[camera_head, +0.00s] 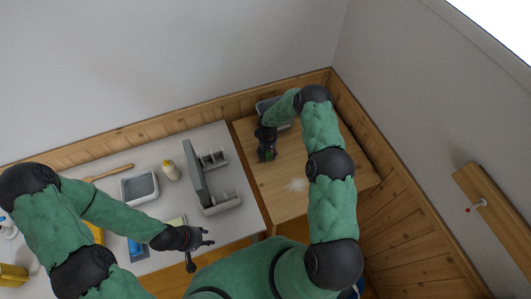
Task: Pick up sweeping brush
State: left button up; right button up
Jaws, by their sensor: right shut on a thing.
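My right gripper (267,152) is over the wooden table (275,205), near its left side. It is shut on the sweeping brush, of which little can be made out. The dark gripper and a small green patch are seen from above, so the grip and any contact with the tabletop are unclear. A patch of white crumbs or powder (295,184) lies on the wooden table, to the lower right of the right gripper. My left gripper (200,252) is open and empty, its fingers apart, near the front edge of the white counter.
A grey object (265,105), partly hidden by my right arm, is at the back of the wooden table. The white counter (235,215) holds a grey rack (197,175), a square grey basin (139,187) and a yellow-capped bottle (170,171). Wood-panelled walls bound the back and right.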

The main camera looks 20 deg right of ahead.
jog(key=shift+r, duration=0.1)
jog(key=shift+r, duration=0.45)
notch_tip(320, 180, up, 2)
jog(key=shift+w+b, duration=0.1)
jog(key=shift+b, duration=0.3)
pick_arm(q)
notch_tip(320, 180, down, 3)
jog(key=shift+r+b, duration=0.2)
jog(key=shift+b, duration=0.7)
jog(key=shift+f, duration=0.15)
pick_arm(e)
jog(key=s+a+r, duration=0.2)
jog(key=s+r, duration=0.3)
jog(key=s, duration=0.1)
jog(key=s+a+r, duration=0.2)
jog(key=s+r, duration=0.3)
jog(key=s, duration=0.2)
jog(key=shift+s+a, duration=0.2)
jog(key=shift+a, duration=0.2)
